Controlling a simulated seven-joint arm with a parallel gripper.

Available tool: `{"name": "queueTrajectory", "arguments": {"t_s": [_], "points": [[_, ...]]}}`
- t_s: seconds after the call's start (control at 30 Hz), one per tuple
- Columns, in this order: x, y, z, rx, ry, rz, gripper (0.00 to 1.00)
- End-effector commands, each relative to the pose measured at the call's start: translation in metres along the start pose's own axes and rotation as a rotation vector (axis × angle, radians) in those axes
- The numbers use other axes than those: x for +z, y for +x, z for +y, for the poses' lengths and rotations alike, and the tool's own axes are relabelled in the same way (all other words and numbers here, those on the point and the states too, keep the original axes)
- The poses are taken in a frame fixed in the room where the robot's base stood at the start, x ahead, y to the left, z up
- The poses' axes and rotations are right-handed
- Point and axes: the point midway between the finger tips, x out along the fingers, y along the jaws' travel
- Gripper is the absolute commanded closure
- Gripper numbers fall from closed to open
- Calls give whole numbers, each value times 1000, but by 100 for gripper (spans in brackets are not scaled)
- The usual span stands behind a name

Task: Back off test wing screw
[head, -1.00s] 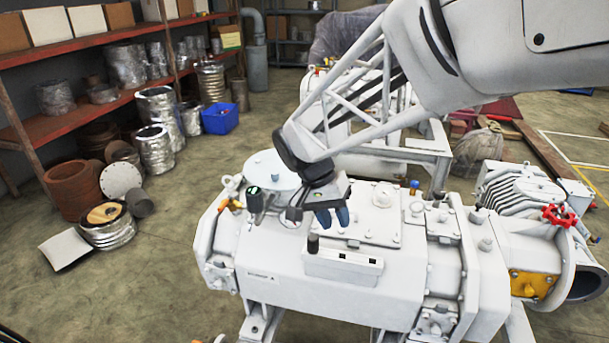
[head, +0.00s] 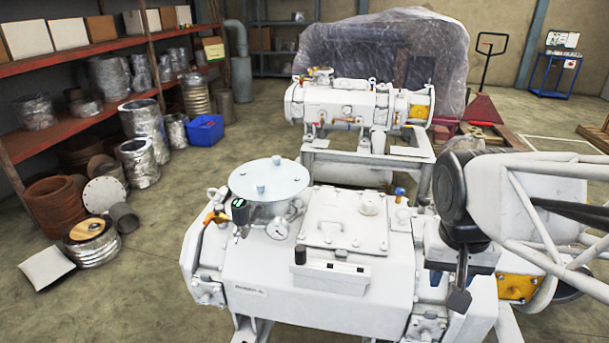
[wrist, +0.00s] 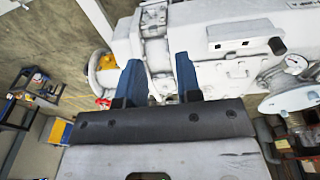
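The white screw vacuum pump (head: 250,292) fills the lower middle of the head view. A round pale lid (head: 268,178) with small blue-grey fasteners stands on its left; I cannot tell which fastener is the test wing screw. A dial gauge (head: 277,229) sits in front of the lid. My gripper (head: 460,300) hangs pointing down over the pump's right part, well right of the lid. In the wrist view its two blue fingers (wrist: 158,62) are apart with nothing between them. The pump body and part of the lid (wrist: 290,98) lie beyond them.
A black knob (head: 300,255) and a flat hatch plate (head: 342,225) stand on the pump top. A blue-capped valve (head: 399,193) rises near the hatch. A second white pump (head: 345,105) stands behind.

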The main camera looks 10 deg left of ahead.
Motion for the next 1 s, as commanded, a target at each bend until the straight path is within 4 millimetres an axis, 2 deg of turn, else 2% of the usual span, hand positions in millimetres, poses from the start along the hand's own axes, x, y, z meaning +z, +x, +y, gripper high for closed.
{"name": "queueTrajectory", "arguments": {"t_s": [0.13,0.5,0.8,1.0], "points": [[20,-1,18,-22,-1,40,68],[47,1,37,-45,-12,96,68],[59,2,44,-52,-17,125,68],[52,5,42,-18,-81,108,68]]}}
